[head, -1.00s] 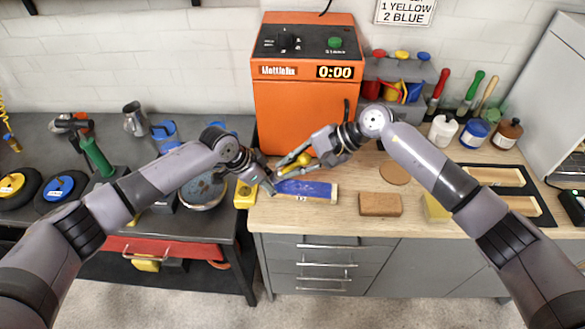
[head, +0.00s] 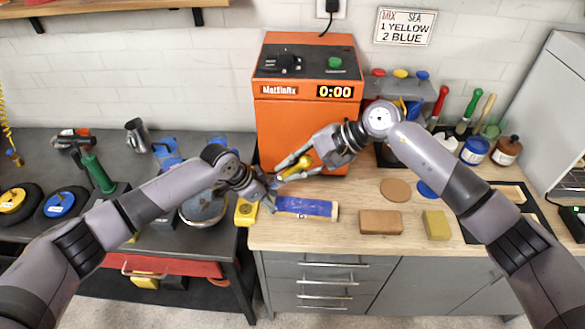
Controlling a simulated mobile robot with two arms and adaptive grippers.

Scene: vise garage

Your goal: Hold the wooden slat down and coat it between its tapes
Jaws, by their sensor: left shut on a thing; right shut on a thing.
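The wooden slat (head: 308,208) lies flat near the bench's left front edge. Its middle is blue, with pale ends showing. My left gripper (head: 268,193) is at the slat's left end, shut on it as far as I can see; the contact is partly hidden by the fingers. My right gripper (head: 296,172) is shut on a yellow-handled tool (head: 304,162), which looks like a brush, just behind and above the slat. The tool's tip is hidden by the fingers.
A brown block (head: 380,222) and a yellow sponge (head: 436,225) lie right of the slat. A yellow box (head: 245,212) is at its left. The orange machine (head: 305,130) stands behind. A round wooden disc (head: 395,190) and a blue lid lie farther right.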

